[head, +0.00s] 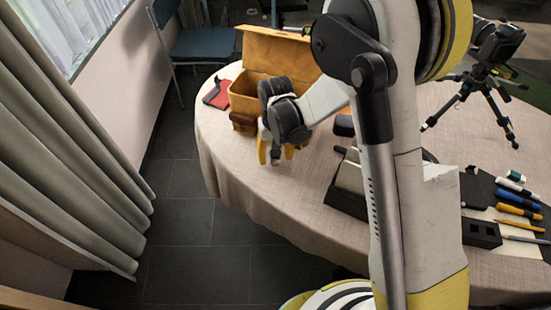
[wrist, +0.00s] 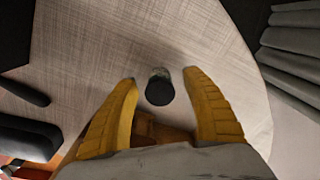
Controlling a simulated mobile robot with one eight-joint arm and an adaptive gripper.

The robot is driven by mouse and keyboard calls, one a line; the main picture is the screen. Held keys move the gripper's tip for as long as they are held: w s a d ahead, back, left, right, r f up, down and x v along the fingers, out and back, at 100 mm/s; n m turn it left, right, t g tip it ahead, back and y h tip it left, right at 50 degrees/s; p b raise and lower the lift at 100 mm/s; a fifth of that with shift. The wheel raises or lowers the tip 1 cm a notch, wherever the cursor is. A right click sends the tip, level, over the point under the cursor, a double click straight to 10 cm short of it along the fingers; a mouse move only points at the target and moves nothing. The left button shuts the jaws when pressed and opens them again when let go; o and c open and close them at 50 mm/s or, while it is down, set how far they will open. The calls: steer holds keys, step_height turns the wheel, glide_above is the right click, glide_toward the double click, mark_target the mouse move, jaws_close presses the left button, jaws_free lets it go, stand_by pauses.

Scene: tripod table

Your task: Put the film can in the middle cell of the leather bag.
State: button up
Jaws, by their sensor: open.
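The film can (wrist: 160,88), a small grey canister with a black lid, stands on the cloth-covered table in the wrist view, in line with the gap between my fingertips. My gripper (wrist: 161,77) is open, its two yellow fingers apart on either side of the can in that view. I cannot tell how far it is above the can. In the head view my gripper (head: 275,153) points down near the table's left front, in front of the tan leather bag (head: 283,50). The bag's lid stands open. My arm covers part of the bag, and its cells cannot be made out.
A red and black item (head: 217,94) lies left of the bag. A tripod with a camera (head: 483,75) stands at the right. Pens (head: 517,198) and dark boxes (head: 481,233) lie at the right front. The cloth near the table's left edge (head: 225,165) is clear.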

jaws_close()
